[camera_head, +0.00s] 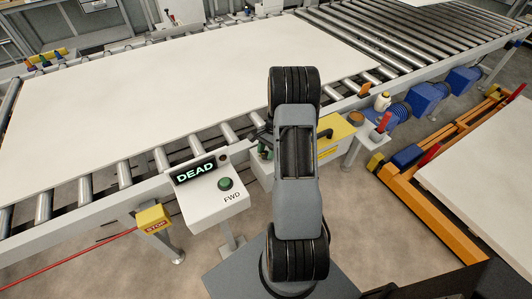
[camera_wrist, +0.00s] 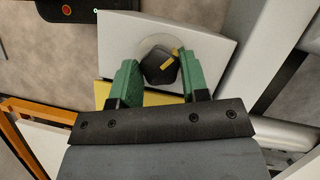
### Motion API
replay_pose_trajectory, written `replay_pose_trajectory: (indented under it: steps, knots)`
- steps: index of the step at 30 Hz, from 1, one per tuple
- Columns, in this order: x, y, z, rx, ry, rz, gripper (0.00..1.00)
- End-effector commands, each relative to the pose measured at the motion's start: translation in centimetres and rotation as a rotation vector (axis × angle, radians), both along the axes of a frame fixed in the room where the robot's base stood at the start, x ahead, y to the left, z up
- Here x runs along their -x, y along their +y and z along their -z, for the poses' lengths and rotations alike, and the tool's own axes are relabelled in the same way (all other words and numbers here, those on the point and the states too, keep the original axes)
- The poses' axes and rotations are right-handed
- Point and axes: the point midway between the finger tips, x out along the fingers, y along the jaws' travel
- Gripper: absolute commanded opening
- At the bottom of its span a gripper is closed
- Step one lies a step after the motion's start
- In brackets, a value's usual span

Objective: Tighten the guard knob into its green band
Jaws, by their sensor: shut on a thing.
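The guard knob (camera_wrist: 162,68) is dark with a yellow pointer mark, in the wrist view. It sits on a round grey disc on a pale panel (camera_wrist: 117,32). My gripper (camera_wrist: 159,60) has green fingers on either side of the knob and is shut on it. The pointer lies slanted across the knob's upper right part. I cannot make out a green band on the disc; the fingers cover part of the surroundings.
A control box (camera_head: 208,199) with a "DEAD" display and a green FWD button stands left of my arm. A yellow STOP box (camera_head: 153,218) is further left. A roller conveyor (camera_head: 124,174) carries a large pale board (camera_head: 150,100). An orange frame (camera_head: 425,205) stands at right.

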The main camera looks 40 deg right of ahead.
Motion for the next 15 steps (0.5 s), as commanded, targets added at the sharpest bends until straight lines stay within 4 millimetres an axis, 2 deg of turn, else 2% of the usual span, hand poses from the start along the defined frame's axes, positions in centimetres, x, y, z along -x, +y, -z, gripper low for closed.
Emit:
replay_pose_trajectory:
  steps: [4, 12, 13, 15]
  knots:
    - [0.11, -0.07, 0.03, 0.001, 0.000, 0.121, 0.18]
    - [0.08, -0.06, -0.03, 0.001, 0.000, 0.128, 0.18]
    - [0.08, -0.05, -0.03, 0.001, 0.001, 0.127, 0.44]
    - [0.08, -0.05, -0.03, 0.001, 0.000, 0.126, 0.50]
